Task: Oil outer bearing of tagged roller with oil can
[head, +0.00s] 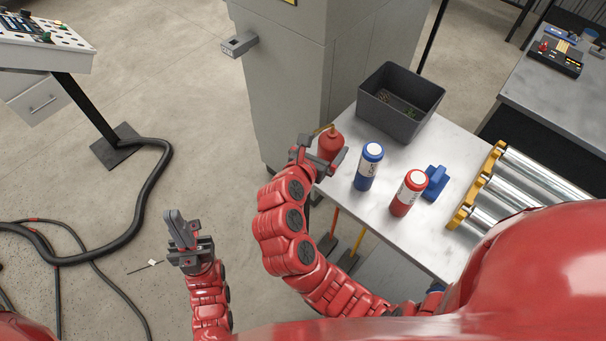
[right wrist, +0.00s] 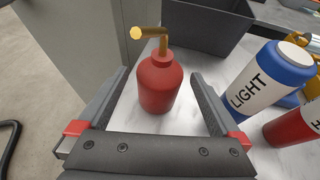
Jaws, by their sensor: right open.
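A red oil can (head: 330,144) with a bent brass spout stands upright at the near left corner of the metal table. It also shows in the right wrist view (right wrist: 160,84). My right gripper (head: 322,158) is open, its fingers on either side of the can, with clear gaps to both sides in the right wrist view. My left gripper (head: 181,228) is empty over the floor, its fingers looking together. Several shiny rollers (head: 535,178) with a yellow end bracket (head: 476,187) lie at the table's right; my red body hides part of them. No tag is visible on them.
A blue bottle (head: 369,166) labelled LIGHT, a red bottle (head: 408,193) and a blue object (head: 436,182) stand right of the can. A dark bin (head: 400,101) sits behind, beside a grey cabinet (head: 284,80). Black hoses (head: 150,220) lie on the floor at left.

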